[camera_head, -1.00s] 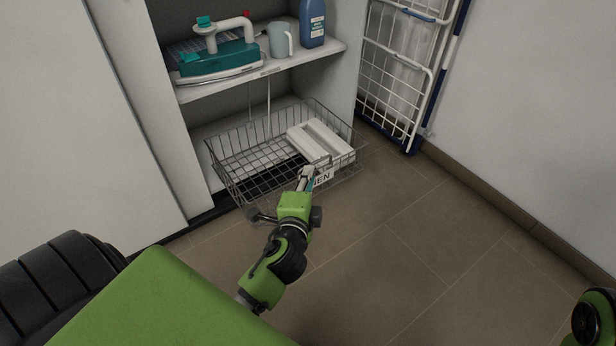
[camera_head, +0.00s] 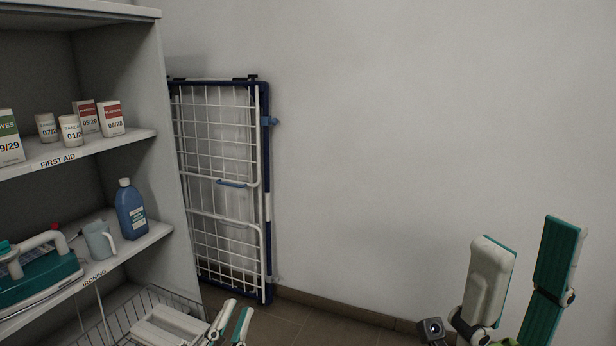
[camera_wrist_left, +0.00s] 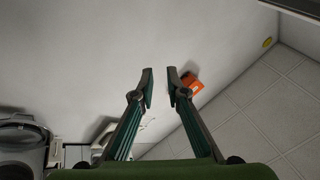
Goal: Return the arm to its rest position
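My left gripper (camera_head: 232,318) shows at the bottom of the head view, its two pale and teal fingers pointing up and apart. In the left wrist view its fingers (camera_wrist_left: 160,82) are apart with nothing between them. In the head view it appears in front of the wire basket (camera_head: 123,314); whether they touch cannot be told. White boxes (camera_head: 168,325) lie in the basket, partly cut off by the frame. My right gripper (camera_head: 530,248) stands at the lower right, fingers up, wide open and empty.
The shelf unit (camera_head: 150,85) on the left holds an iron (camera_head: 38,272), a mug (camera_head: 99,240), a blue bottle (camera_head: 131,209) and first-aid packs. A folded drying rack (camera_head: 222,190) leans on the wall. An orange object (camera_wrist_left: 192,84) shows in the wrist view.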

